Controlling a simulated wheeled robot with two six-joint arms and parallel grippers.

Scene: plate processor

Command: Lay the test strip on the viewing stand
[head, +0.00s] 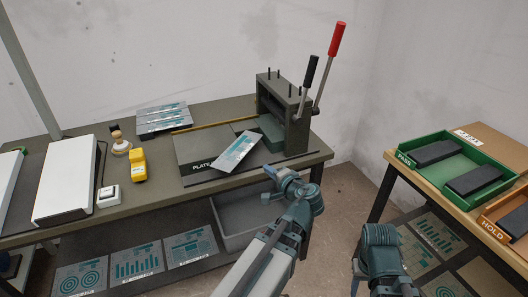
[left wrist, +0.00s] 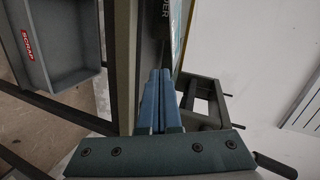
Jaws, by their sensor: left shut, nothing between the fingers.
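A pale sheet with teal print (head: 236,152), which looks like the test strip, lies at an angle on the front of the dark plate machine's bed (head: 200,146). Its edge also shows at the top of the left wrist view (left wrist: 178,28). A white sloped panel (head: 64,178) at the left of the bench may be the viewing stand; I cannot be sure. My left gripper (head: 268,171) is right of and below the sheet, near the bench's front edge, apart from it. In the left wrist view its blue fingers (left wrist: 157,85) are shut and empty. My right gripper's fingers do not show.
A yellow object (head: 138,164), a small white box (head: 108,196) and several printed sheets (head: 162,117) stand on the bench. Upright levers (head: 335,45) rise from the machine. A grey scrap bin (left wrist: 60,55) is below. A green tray (head: 410,140) sits on the right table.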

